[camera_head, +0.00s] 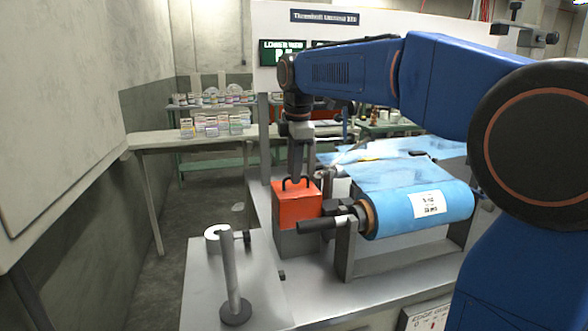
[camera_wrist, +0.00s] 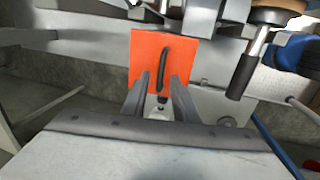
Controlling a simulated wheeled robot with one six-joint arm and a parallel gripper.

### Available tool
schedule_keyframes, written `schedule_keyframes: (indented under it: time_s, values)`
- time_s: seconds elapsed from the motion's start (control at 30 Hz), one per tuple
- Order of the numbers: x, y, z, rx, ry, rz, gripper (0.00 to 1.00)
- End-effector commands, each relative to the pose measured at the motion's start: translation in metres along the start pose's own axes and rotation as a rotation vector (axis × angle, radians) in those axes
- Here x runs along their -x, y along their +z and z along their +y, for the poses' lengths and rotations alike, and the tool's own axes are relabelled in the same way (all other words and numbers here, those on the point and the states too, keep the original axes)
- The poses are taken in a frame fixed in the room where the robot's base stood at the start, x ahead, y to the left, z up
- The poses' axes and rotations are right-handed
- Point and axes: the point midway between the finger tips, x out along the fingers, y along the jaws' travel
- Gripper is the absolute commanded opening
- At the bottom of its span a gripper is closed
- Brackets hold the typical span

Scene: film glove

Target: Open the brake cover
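The brake cover (camera_head: 297,208) is an orange box on a grey block beside the film roll, and it looks closed. A black loop handle (camera_head: 285,184) stands on its top. In the wrist view the orange top (camera_wrist: 145,50) and its handle (camera_wrist: 166,62) lie just past my fingers. My gripper (camera_head: 296,177) points down over the cover. In the wrist view my gripper (camera_wrist: 162,80) is open, with one finger on each side of the handle's near part. I cannot tell whether either finger touches the handle. What is under the cover is hidden.
A blue film roll (camera_head: 420,212) on a shaft with a dark grip (camera_head: 320,224) stands right of the cover. An upright metal post (camera_head: 231,275) stands on the front-left plate. Benches with small containers (camera_head: 215,124) stand behind. The floor at left is clear.

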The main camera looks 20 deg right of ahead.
Motion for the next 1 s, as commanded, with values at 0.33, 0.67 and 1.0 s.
schedule_keyframes:
  time_s: [0.33,0.67,1.0]
  values:
    - [0.0002,0.0000,0.0000,0.000,0.000,0.000,0.00]
    - [0.0003,-0.0001,0.0000,0.000,0.000,0.000,0.00]
    - [0.0003,-0.0001,0.0000,0.000,0.000,0.000,0.00]
